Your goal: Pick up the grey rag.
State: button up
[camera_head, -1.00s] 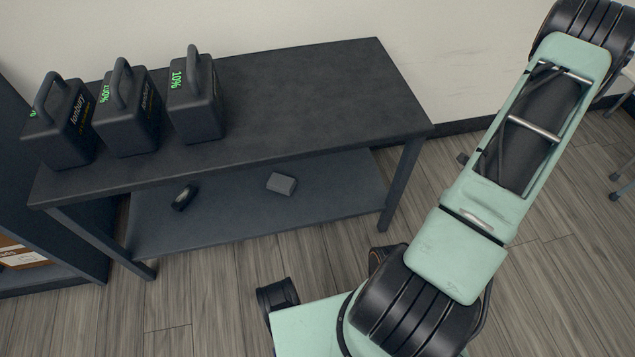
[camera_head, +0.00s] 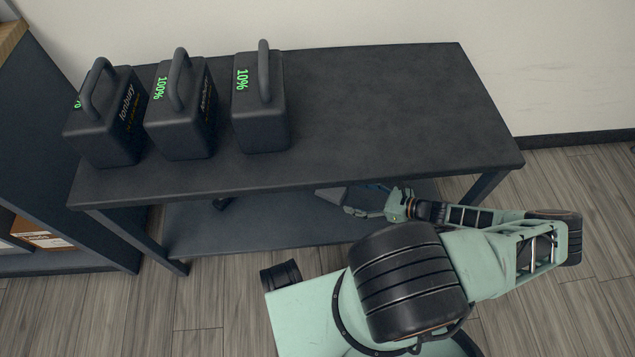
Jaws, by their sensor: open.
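A small grey folded thing, which looks like the grey rag (camera_head: 330,194), lies on the lower shelf (camera_head: 275,222) of the dark table. The table top's front edge hides part of it. My gripper (camera_head: 352,211) reaches in under the table top from the right, just beside the near right side of the rag. It is open and small in view; I cannot tell whether it touches the rag.
Several battery packs with handles stand on the table top (camera_head: 400,105); the one reading 10% (camera_head: 262,115) is rightmost. A dark object (camera_head: 222,203) lies on the shelf at left. The table top overhangs the shelf closely. A cabinet (camera_head: 50,150) stands at left.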

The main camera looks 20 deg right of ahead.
aim_at(333, 190)
jog(key=shift+w+a, duration=0.4)
jog(key=shift+w, duration=0.4)
jog(key=b+x, duration=0.3)
jog(key=x, duration=0.6)
jog(key=shift+w+a+f+b, duration=0.1)
jog(key=shift+w+a+b, duration=0.05)
jog(key=shift+b, duration=0.15)
jog(key=shift+w+a, duration=0.25)
jog(key=shift+w, duration=0.1)
jog(key=shift+c, duration=0.5)
jog(key=c, duration=1)
